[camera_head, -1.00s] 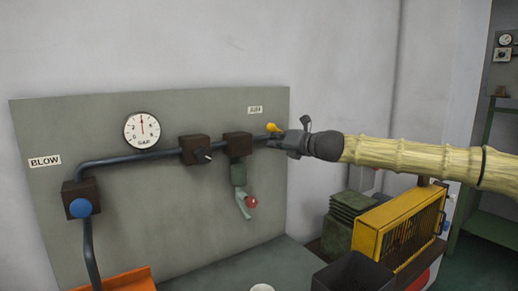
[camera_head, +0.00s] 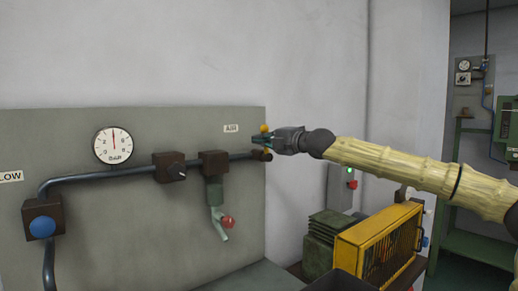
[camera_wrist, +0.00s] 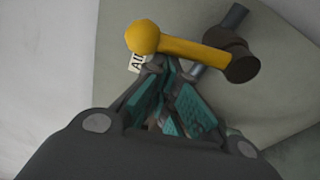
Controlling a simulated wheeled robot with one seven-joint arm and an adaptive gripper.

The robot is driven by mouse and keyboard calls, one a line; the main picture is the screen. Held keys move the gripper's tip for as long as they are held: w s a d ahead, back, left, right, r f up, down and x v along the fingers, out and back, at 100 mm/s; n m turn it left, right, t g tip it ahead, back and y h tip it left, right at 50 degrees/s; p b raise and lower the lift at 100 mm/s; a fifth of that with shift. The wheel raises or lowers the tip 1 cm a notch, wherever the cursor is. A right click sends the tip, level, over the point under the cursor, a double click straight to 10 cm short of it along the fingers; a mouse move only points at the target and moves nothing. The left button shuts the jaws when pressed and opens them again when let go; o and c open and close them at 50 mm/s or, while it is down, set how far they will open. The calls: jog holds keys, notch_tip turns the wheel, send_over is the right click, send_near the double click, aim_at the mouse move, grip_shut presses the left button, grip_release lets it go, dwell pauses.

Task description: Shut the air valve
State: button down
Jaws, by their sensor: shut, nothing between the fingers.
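The air valve has a yellow lever with a ball knob (camera_head: 264,128) and a dark brown hub (camera_head: 262,155) at the right end of the pipe, near the AIR label (camera_head: 231,128). In the head view the knob stands above the hub. In the wrist view the yellow lever (camera_wrist: 195,48) runs from the knob at left to the hub (camera_wrist: 243,63) at right. My gripper (camera_head: 270,141) is shut and empty, close beside the lever. In the wrist view its teal-padded fingers (camera_wrist: 165,72) point at the lever; I cannot tell whether they touch it.
The grey panel (camera_head: 110,225) also carries a gauge (camera_head: 113,146), a red-knobbed tap (camera_head: 228,222) and a blue knob (camera_head: 42,228). A yellow guarded machine (camera_head: 378,240) stands below my arm. The wall above the panel is bare.

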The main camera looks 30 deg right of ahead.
jog(key=shift+w+d+r+m+b, duration=0.1)
jog(key=shift+d+r+m+b, duration=0.2)
jog(key=shift+d+m, duration=0.35)
jog(key=shift+a, duration=0.1)
jog(key=shift+a+f+b, duration=0.1)
jog(key=shift+b, duration=0.2)
jog(key=s+b, duration=0.7)
jog(key=s, duration=0.2)
jog(key=shift+s+a, duration=0.2)
jog(key=shift+a, duration=0.1)
dwell(0.5)
dwell(0.5)
